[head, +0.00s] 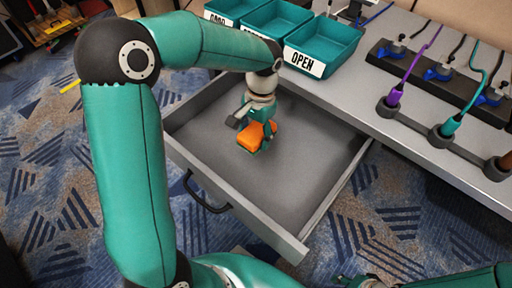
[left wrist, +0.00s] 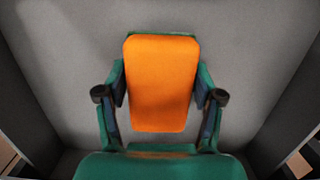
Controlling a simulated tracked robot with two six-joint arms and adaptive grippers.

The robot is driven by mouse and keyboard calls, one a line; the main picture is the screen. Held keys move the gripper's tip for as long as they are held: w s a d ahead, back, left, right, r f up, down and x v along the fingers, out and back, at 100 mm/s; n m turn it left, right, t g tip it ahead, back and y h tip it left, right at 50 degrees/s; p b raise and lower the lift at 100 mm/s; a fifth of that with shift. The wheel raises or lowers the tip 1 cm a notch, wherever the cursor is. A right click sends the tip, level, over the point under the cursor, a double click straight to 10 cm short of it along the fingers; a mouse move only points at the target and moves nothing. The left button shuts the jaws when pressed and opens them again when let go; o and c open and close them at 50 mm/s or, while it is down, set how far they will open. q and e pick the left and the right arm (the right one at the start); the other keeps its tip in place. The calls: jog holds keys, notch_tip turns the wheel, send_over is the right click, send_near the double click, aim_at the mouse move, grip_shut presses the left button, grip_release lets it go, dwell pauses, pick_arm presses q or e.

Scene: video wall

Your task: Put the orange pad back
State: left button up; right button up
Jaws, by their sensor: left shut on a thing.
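The orange pad (head: 252,136) is inside the open grey drawer (head: 205,150), towards its left half. My left gripper (head: 254,128) reaches down into the drawer and is shut on the pad. In the left wrist view the orange pad (left wrist: 161,84) sits between the two fingers of the left gripper (left wrist: 160,98), with the grey drawer floor (left wrist: 240,60) behind it. I cannot tell whether the pad touches the floor. My right gripper does not show.
Teal trays (head: 325,45) stand on the grey worktop (head: 375,105) behind the drawer; the nearest is labelled OPEN. Cables and plugs, including a purple one (head: 394,96), stand at the right. The drawer's front wall has a black handle (head: 205,195). The rest of the drawer floor is clear.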

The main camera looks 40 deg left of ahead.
aim_at(257, 129)
pick_arm(q)
jog(key=shift+f+b, duration=0.6)
jog(key=shift+f, duration=2.05)
jog(key=shift+f, duration=0.2)
jog(key=o, duration=1.2)
jog(key=shift+r, duration=0.15)
jog(key=r+p, duration=0.1)
jog(key=r, duration=0.3)
jog(key=w+r+p, duration=0.1)
jog(key=r, duration=0.3)
jog(key=r+p, duration=0.1)
jog(key=r, duration=0.3)
jog(key=shift+w, duration=0.35)
